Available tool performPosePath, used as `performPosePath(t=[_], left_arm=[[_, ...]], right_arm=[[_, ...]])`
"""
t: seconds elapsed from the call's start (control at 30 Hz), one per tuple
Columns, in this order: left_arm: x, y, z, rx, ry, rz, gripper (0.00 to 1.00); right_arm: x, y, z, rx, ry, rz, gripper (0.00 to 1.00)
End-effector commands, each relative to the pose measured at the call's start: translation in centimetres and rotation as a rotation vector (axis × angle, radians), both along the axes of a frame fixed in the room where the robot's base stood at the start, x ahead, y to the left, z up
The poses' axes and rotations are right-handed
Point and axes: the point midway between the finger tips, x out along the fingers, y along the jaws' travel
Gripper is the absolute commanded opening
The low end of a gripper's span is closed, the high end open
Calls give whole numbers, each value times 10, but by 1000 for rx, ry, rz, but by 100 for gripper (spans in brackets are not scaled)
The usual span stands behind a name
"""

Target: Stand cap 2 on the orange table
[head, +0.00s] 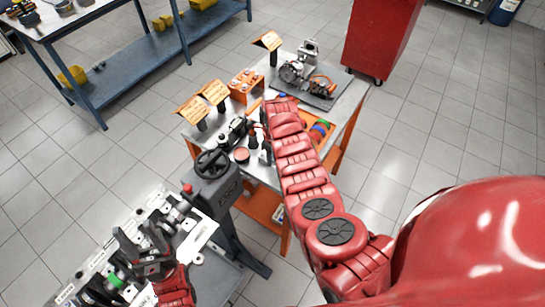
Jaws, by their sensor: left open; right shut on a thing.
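The orange table (338,118) stands in the middle of the head view, with a grey top and orange legs. My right arm reaches over it. My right gripper (264,139) is low over the near left part of the tabletop and is shut on a small piece, apparently cap 2. The arm and fingers mostly hide the piece, so I cannot tell whether it touches the tabletop. My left gripper (146,250) is open above the engine stand (207,247) at the lower left, well apart from the orange table.
On the table stand wooden-topped holders (193,108), an orange block with holes (246,82), a grey tray with metal parts (322,96) and an orange tray of coloured rings (319,131). A handwheel (212,163) stands close to the near left edge. A red cabinet (376,38) stands behind.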

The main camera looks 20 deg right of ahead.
Motion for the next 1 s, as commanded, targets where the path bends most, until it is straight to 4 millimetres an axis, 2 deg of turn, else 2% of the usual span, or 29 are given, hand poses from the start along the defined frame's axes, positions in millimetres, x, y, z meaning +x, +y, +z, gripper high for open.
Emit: performPosePath(t=[0.03,0.07,0.2,0.23,0.67,0.87,1.0], left_arm=[[0,0,-2,0,0,0,51],[0,0,-2,0,0,0,51],[0,0,-1,0,0,0,51],[0,0,-1,0,0,0,51],[0,0,-1,0,0,0,51],[0,0,-7,0,0,0,51],[0,0,-17,0,0,0,51]], right_arm=[[0,0,-2,0,0,0,0],[0,0,-2,0,0,0,32],[0,0,-2,0,0,0,57],[0,0,-2,0,0,0,60],[1,0,4,0,-2,0,60],[1,0,25,-1,-4,1,60],[2,-1,49,-1,-8,0,60]])
